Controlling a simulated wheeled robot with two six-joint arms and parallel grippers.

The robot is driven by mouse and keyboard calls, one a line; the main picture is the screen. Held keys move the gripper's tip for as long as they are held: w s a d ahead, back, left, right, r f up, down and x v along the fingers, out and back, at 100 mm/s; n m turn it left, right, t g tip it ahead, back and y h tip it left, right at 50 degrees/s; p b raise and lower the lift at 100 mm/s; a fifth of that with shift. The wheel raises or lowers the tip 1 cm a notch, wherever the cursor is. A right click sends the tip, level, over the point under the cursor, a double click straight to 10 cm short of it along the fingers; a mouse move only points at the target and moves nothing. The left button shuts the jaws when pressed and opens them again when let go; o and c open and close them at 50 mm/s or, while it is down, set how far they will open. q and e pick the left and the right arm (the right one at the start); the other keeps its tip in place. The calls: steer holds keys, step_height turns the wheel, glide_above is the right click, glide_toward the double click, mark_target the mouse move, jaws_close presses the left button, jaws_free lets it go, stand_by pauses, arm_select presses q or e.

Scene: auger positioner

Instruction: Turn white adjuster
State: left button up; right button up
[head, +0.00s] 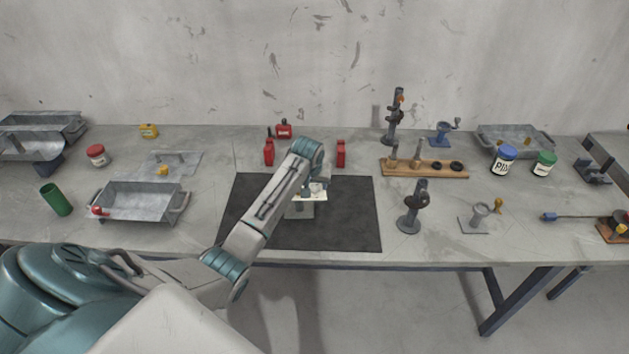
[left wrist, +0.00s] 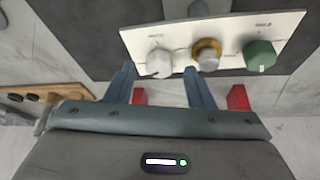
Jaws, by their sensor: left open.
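A white panel (left wrist: 222,28) carries a white adjuster knob (left wrist: 158,63), a yellow-brown knob (left wrist: 206,54) and a green knob (left wrist: 260,55) in a row. My left gripper (left wrist: 161,76) is open. Its two blue fingers point at the panel, with the white knob lying between the fingertips in the picture; I cannot tell whether they touch it. In the head view my left arm hides most of the panel (head: 314,197), which stands on a dark mat (head: 350,225). My right gripper is not in view.
Red blocks stand behind the panel, one at the left (head: 269,152) and one at the right (head: 341,152). A wooden rack (head: 425,171) and a dark stand (head: 412,215) are to the right. A metal tray (head: 140,202) is to the left. The mat's front is clear.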

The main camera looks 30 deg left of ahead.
arm_select(q)
steer(key=shift+w+f, duration=0.1)
steer(key=shift+f, duration=0.25)
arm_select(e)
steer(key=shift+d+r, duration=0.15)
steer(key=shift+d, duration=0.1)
arm_select(q)
steer(key=c, duration=1)
steer(key=shift+n, duration=0.3)
